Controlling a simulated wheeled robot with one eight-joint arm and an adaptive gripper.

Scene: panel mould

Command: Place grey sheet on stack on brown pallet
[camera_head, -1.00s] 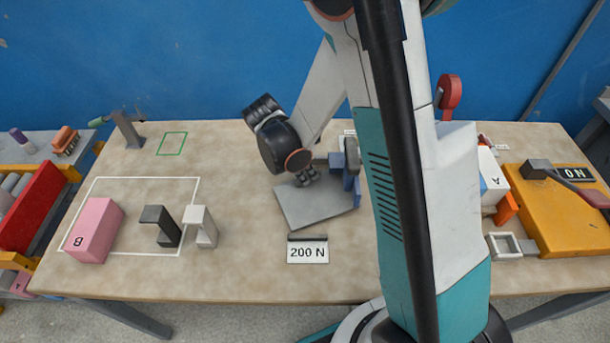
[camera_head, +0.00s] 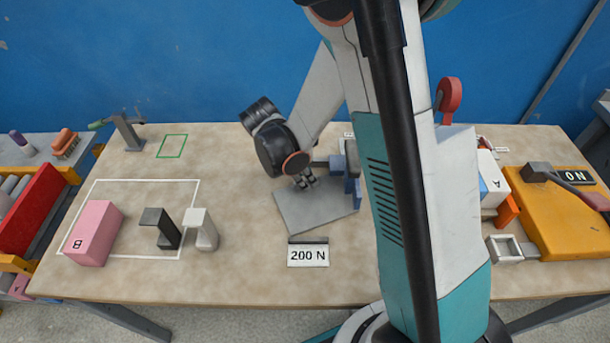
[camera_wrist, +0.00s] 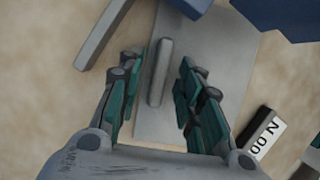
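A flat grey sheet (camera_head: 300,213) lies on the table under my gripper (camera_head: 304,181). In the wrist view the grey sheet (camera_wrist: 221,55) fills the middle and has a raised grey bar (camera_wrist: 160,75) on it. My gripper (camera_wrist: 161,65) is open, its two teal-padded fingers on either side of the bar, with a gap visible on both sides. Whether the fingers reach down to the bar's height is hard to tell. I cannot make out a brown pallet or a stack; my arm hides part of the table.
A blue fixture (camera_head: 352,188) stands at the sheet's right edge. A "200 N" sign (camera_head: 308,255) is in front. A pink block (camera_head: 94,232), a black bracket (camera_head: 161,228) and a white bracket (camera_head: 201,229) stand left. A yellow panel (camera_head: 558,222) lies right.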

